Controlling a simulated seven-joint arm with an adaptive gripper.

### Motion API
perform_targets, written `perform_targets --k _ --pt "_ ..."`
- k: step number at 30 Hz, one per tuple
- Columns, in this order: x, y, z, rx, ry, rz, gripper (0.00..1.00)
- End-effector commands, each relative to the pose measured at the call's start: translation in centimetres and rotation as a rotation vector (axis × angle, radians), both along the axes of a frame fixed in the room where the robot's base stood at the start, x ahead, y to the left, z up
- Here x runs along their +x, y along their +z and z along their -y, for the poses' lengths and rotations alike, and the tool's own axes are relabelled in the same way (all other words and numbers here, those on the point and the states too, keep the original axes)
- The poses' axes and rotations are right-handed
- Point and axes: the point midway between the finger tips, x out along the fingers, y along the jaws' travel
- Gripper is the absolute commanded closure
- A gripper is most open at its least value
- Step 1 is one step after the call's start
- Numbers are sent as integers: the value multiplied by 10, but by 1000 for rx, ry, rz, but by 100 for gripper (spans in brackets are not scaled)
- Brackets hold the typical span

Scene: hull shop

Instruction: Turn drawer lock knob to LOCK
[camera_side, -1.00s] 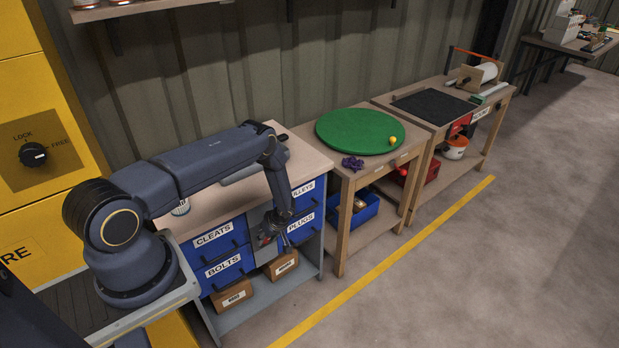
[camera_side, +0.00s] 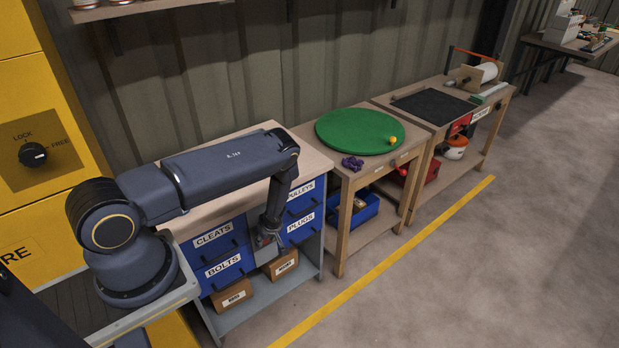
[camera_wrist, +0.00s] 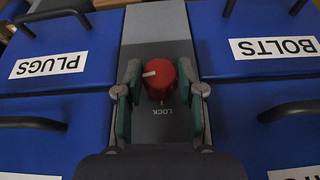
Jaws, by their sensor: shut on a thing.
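The drawer lock knob (camera_wrist: 160,82) is red with a white pointer mark, on the grey strip (camera_wrist: 156,25) between the blue drawers. In the wrist view its mark points left, slightly up. The word LOCK (camera_wrist: 164,111) is printed upside down below it, so the mark does not point at LOCK. My gripper (camera_wrist: 159,86) is shut on the knob, one green-padded finger on each side. In the side view my gripper (camera_side: 266,243) hangs at the front of the drawer cabinet and hides the knob.
Blue drawers marked PLUGS (camera_wrist: 45,62) and BOLTS (camera_wrist: 272,48) flank the strip, with black handles (camera_wrist: 33,122) sticking out nearby. A separate black knob (camera_side: 33,154) with LOCK and FREE labels is on the yellow cabinet. Cardboard boxes (camera_side: 283,265) sit on the shelf below.

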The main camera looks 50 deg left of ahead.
Motion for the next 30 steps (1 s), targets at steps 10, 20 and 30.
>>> perform_targets --k 10,20,30 --pt "-2 0 0 5 -7 172 97" --pt "-3 -1 1 0 -4 305 97" --pt "-2 -1 1 -2 -3 354 97"
